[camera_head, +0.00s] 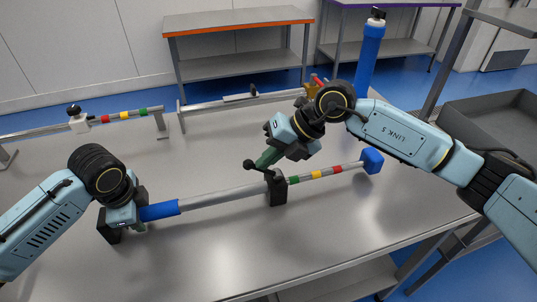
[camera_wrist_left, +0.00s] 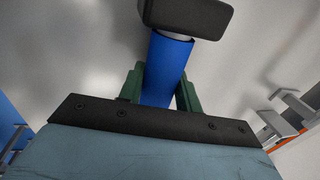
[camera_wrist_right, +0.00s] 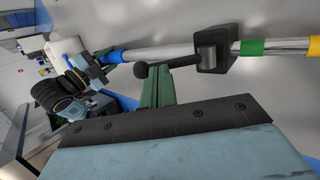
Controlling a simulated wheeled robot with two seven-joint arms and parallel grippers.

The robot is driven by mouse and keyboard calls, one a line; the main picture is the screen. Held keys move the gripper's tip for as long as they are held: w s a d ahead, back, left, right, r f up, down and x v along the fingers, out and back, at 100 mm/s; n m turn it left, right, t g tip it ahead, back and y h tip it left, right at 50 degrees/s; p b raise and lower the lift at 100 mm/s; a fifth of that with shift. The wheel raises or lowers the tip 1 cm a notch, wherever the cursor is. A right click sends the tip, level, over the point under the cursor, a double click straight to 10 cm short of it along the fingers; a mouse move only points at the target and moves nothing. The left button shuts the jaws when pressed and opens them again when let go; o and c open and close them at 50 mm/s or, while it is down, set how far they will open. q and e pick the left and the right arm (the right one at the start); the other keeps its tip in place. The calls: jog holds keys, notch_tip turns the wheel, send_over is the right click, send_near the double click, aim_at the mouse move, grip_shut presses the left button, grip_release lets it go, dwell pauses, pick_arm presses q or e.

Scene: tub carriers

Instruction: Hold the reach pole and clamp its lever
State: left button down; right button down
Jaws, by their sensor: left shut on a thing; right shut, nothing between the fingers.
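The reach pole lies across the table, with a blue grip (camera_head: 160,211) at the left, a grey tube (camera_head: 222,197), a black clamp (camera_head: 277,189) and a thinner banded section ending in a blue block (camera_head: 372,160). My left gripper (camera_head: 130,215) is shut on the blue grip, which passes between its green fingers in the left wrist view (camera_wrist_left: 165,70). The clamp's lever has a black ball knob (camera_head: 249,164) and sticks out to the left. My right gripper (camera_head: 267,159) is shut and empty beside the lever; in the right wrist view (camera_wrist_right: 157,86) I cannot tell whether it touches.
Another banded rod (camera_head: 125,114) and a long rail (camera_head: 225,103) lie at the back. A blue upright cylinder (camera_head: 369,55) stands at the back right. A grey bin (camera_head: 490,110) is beyond the right edge. The table's front middle is clear.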

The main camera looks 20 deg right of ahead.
aim_at(253, 168)
jog(key=a+h, duration=0.1)
jog(key=h, duration=0.1)
jog(key=shift+a+f+h, duration=0.35)
jog(key=shift+a+h, duration=0.05)
jog(key=shift+a+f+n+h, duration=0.3)
jog(key=shift+a+f+h, duration=0.15)
jog(key=shift+h, duration=0.55)
jog(key=shift+a+f, duration=0.2)
jog(key=shift+f, duration=0.1)
jog(key=shift+a+f, duration=0.1)
jog(key=shift+f, duration=0.1)
jog(key=shift+r, duration=0.1)
jog(key=a+v, duration=0.1)
jog(key=v, duration=1.3)
jog(key=shift+a+r, duration=0.2)
jog(key=shift+w, duration=0.1)
pick_arm(q)
jog(key=c, duration=0.9)
grip_release()
